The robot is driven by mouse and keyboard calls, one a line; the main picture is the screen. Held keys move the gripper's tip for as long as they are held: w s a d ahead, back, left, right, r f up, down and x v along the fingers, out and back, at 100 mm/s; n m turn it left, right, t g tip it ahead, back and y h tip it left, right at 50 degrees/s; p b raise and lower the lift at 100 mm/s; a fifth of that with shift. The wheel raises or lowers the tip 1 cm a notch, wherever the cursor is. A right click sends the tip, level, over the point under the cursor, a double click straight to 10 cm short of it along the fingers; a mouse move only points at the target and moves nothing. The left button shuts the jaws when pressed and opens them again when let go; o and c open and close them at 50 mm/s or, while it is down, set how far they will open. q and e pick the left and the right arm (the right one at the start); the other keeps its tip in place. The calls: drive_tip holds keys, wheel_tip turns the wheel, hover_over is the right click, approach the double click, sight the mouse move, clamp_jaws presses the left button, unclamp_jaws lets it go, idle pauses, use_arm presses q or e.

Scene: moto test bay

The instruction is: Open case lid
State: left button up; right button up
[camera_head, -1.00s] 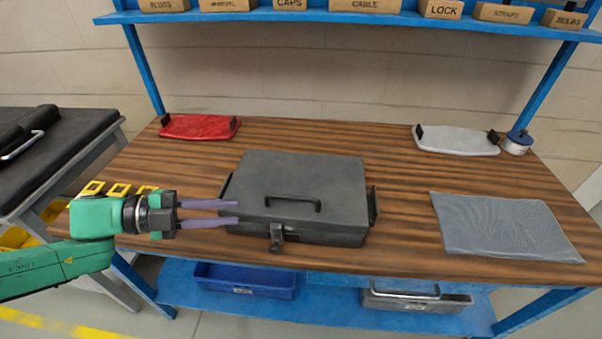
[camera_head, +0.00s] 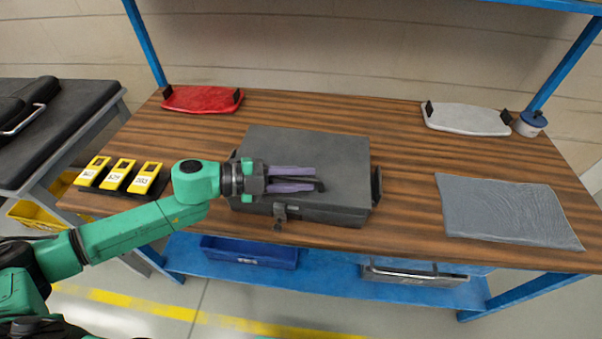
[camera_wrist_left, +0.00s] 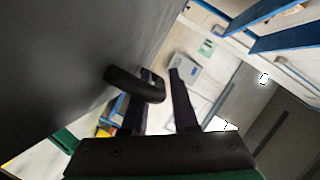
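The dark grey case (camera_head: 330,155) lies on the wooden bench with its lid down. Its latch (camera_head: 280,214) hangs at the front edge. My left gripper (camera_head: 315,179) is open above the front of the lid, at the handle (camera_head: 321,185), its purple fingers apart and mostly covering the handle. In the left wrist view, the black handle (camera_wrist_left: 132,84) reaches from the lid (camera_wrist_left: 60,70) across one finger, towards the gap between the fingers (camera_wrist_left: 163,98). Contact cannot be told. My right gripper is not in view.
A red tray (camera_head: 202,99) and a pale tray (camera_head: 467,119) sit at the back. A grey mat (camera_head: 510,210) lies at right, yellow devices (camera_head: 118,175) at left. Blue posts (camera_head: 147,45) rise at the back corners. Bench space between case and mat is clear.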

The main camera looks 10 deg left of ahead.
use_arm(q)
drive_tip(key=shift+f, duration=0.1)
clamp_jaws()
idle(1.3)
